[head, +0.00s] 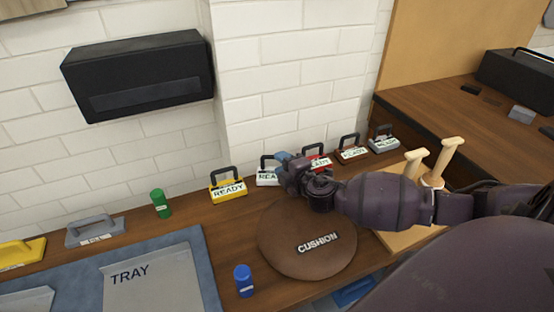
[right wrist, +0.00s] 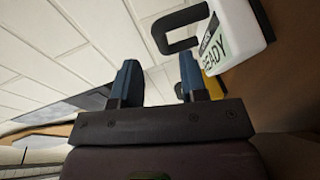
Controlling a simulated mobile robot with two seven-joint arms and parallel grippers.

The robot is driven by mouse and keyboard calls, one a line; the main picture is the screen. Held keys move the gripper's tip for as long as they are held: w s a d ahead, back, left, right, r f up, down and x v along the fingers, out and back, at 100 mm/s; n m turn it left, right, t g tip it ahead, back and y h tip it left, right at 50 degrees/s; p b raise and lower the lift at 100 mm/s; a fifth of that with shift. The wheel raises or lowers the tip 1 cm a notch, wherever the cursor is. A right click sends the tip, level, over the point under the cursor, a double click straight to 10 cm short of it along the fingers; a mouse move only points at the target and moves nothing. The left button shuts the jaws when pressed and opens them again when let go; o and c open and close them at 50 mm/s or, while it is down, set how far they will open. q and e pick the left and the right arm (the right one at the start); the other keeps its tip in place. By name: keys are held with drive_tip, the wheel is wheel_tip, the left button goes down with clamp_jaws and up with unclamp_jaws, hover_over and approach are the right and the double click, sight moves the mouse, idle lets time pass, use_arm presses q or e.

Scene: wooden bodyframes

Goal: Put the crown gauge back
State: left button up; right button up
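No label in view reads "crown", so I cannot tell which thing is the crown gauge. Several handled blocks marked READY stand in a row along the wall: yellow (head: 228,190), white (head: 267,179), red (head: 318,163), brown (head: 352,153) and grey (head: 383,144). My right gripper (head: 284,162) is at the white and red blocks, partly hiding both. In the right wrist view its blue fingers (right wrist: 160,82) are apart with nothing between them. The white block (right wrist: 232,40) and its dark handle (right wrist: 172,32) show just beyond the fingertips. My left gripper is not in view.
A round brown cushion (head: 290,250) lies below my right arm. A grey tray (head: 150,285) on a blue mat (head: 210,280) is at left. Green (head: 160,204) and blue (head: 243,282) cylinders stand on the counter. Wooden pegs (head: 447,158) rise at right, beside my arm.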

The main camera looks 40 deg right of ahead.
drive_tip(key=s, duration=0.4)
drive_tip(key=s+r, duration=0.1)
drive_tip(key=s, duration=0.2)
drive_tip(key=shift+s+a+r+p, duration=0.1)
drive_tip(key=shift+p, duration=0.2)
drive_tip(key=shift+s+r, duration=0.1)
drive_tip(key=shift+s, duration=0.4)
